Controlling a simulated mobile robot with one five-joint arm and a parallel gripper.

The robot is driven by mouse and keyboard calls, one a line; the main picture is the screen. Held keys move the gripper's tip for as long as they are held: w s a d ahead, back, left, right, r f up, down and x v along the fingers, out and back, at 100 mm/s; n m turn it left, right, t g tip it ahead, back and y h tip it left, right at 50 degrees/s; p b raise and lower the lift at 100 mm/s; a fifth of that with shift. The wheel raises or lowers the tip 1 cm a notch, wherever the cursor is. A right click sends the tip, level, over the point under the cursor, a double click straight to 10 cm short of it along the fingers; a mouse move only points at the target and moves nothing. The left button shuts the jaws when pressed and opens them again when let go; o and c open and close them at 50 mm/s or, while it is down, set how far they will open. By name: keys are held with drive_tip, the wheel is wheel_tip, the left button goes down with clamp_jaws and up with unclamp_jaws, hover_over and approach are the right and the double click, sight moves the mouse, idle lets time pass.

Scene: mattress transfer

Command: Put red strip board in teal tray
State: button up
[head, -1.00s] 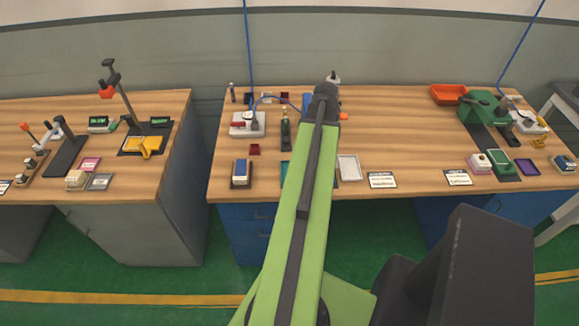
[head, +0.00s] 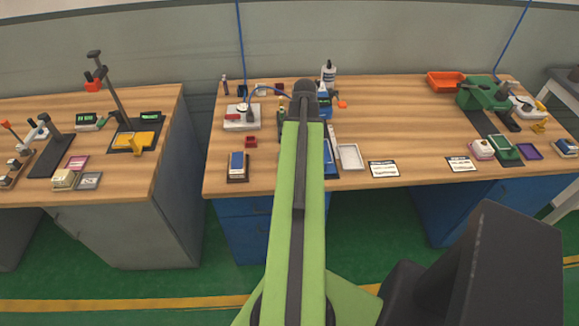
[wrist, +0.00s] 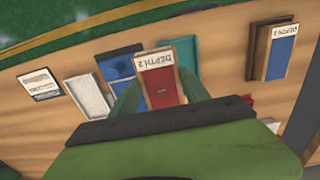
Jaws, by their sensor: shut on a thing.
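The red strip board (wrist: 167,93), with a white label reading "DEPTH 2", is held between the green fingers of my gripper (wrist: 160,79) in the wrist view. My gripper is shut on it. The teal tray (wrist: 187,50) shows just beyond the board in the wrist view, partly hidden by it. The board overlaps the tray's edge in the picture; I cannot tell the height between them. In the head view my arm hides the gripper, the board and the teal tray.
A blue tray (wrist: 113,63) and a white tray (wrist: 87,97) lie to the left in the wrist view. A wooden holder with a blue board (wrist: 277,57) stands to the right.

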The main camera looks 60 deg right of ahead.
drive_tip(key=w+f, duration=0.1)
drive_tip(key=w+a+f+b, duration=0.1)
drive_tip(key=w, duration=0.1)
drive_tip(key=shift+w+f, duration=0.25)
drive_tip(key=shift+f, duration=0.05)
drive_tip(key=shift+w+a, duration=0.15)
drive_tip(key=shift+w, duration=0.25)
wheel_tip(320, 180, down, 4)
drive_tip(key=b, duration=0.4)
drive_tip(key=shift+f+b, duration=0.2)
drive_tip(key=shift+b, duration=0.2)
drive_tip(key=shift+r, duration=0.2)
drive_tip(key=shift+f, duration=0.15)
drive_tip(key=o, duration=1.5)
drive_tip(key=shift+c, duration=0.2)
wheel_tip(320, 180, up, 12)
drive_tip(key=p, duration=1.2)
drive_tip(key=shift+r, duration=0.2)
